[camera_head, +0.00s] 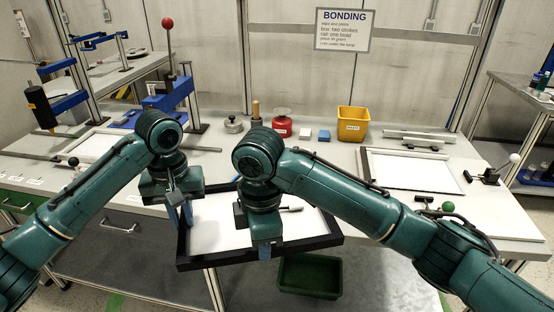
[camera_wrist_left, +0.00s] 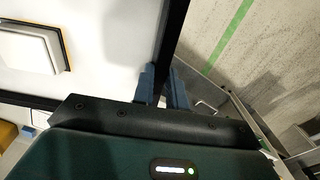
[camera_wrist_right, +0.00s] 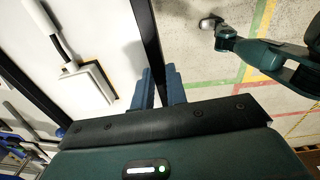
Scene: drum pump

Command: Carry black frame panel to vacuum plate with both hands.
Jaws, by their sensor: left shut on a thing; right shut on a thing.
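The black frame panel (camera_head: 312,243) is a white sheet in a black rim, held roughly level at the table's front edge. My left gripper (camera_head: 184,213) is shut on its left rim; the rim shows between blue fingers in the left wrist view (camera_wrist_left: 164,85). My right gripper (camera_head: 264,248) is shut on its near rim, also seen in the right wrist view (camera_wrist_right: 157,88). A pale square-headed tool with a handle (camera_wrist_right: 85,82) appears within the frame. A white framed plate (camera_head: 412,172) lies on the table at right; I cannot tell whether it is the vacuum plate.
A toggle clamp with a white ball (camera_head: 514,158) stands right of the plate. A yellow bin (camera_head: 352,124), a red can (camera_head: 282,124) and small blocks stand behind. A blue press with a red knob (camera_head: 168,80) is at left. A green crate (camera_head: 309,276) sits below.

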